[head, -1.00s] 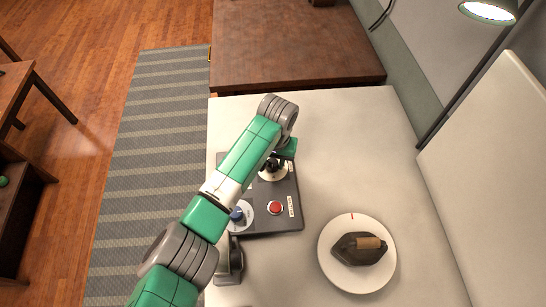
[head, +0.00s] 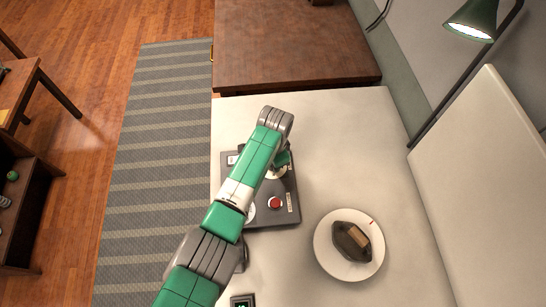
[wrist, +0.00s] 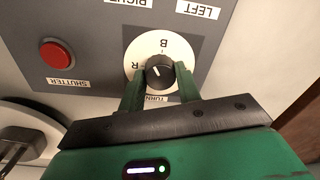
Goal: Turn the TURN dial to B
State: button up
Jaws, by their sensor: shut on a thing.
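The black TURN dial (wrist: 157,73) sits on a white round plate marked B and R. In the wrist view B is above the dial and R to its left. A white line on its top slants towards the upper left, between R and B. My gripper (wrist: 159,88) is shut on the dial, with one finger on each side. In the head view my arm reaches over the grey control panel (head: 285,215), and my gripper (head: 278,168) is at its far end, mostly covering the dial.
A red SHUTTER button (head: 275,202) is on the panel. A white turntable (head: 328,262) with a dark, wooden-handled object (head: 350,241) stands to the right. A small device with a green display (head: 242,301) is at the near edge. A lamp (head: 472,20) overhangs the back right.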

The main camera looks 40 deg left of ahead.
jog(key=m+p, duration=0.1)
jog(key=m, duration=0.5)
jog(key=shift+r, duration=0.1)
jog(key=shift+m, duration=0.3)
dwell(0.4)
jog(key=o, duration=1)
jog(key=shift+c, duration=0.2)
jog(key=r+p, duration=0.1)
jog(key=r, duration=0.3)
jog(key=r+p, duration=0.1)
jog(key=r, duration=0.2)
jog(key=shift+s+d+r, duration=0.15)
jog(key=shift+s+r, duration=0.05)
jog(key=shift+r, duration=0.2)
